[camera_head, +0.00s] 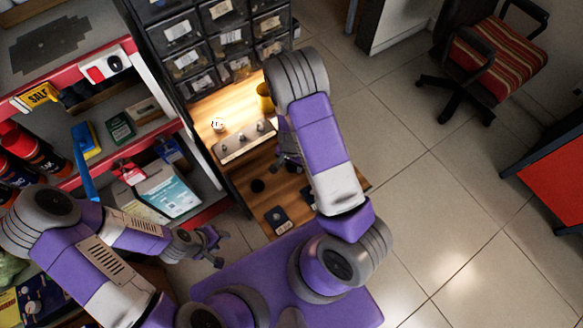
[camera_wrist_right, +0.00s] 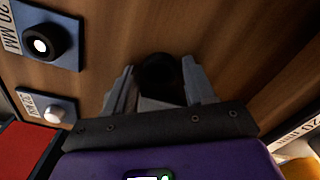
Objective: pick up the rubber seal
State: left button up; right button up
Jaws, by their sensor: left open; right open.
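A black round piece (camera_wrist_right: 160,72), which looks like the rubber seal, lies on the wooden bench (camera_wrist_right: 240,50). In the right wrist view it shows between the fingertips of my right gripper (camera_wrist_right: 158,70). The fingers are open, one on each side of it in the picture; I cannot tell how far above it they are. In the head view a dark round piece (camera_head: 257,186) lies on the bench top, left of my right gripper (camera_head: 289,158), which my arm partly hides. My left gripper (camera_head: 211,246) is open and empty, away from the bench.
Dark plates marked 20 MM, one with a black ring (camera_wrist_right: 45,45), lie beside the right gripper. A metal block (camera_head: 245,142) with several fittings and a yellow cup (camera_head: 265,97) stand further back, before a drawer cabinet (camera_head: 225,40). Shelves are at left; open floor (camera_head: 440,190) is at right.

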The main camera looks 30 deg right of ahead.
jog(key=shift+r, duration=0.1)
jog(key=c, duration=0.8)
jog(key=shift+r, duration=0.1)
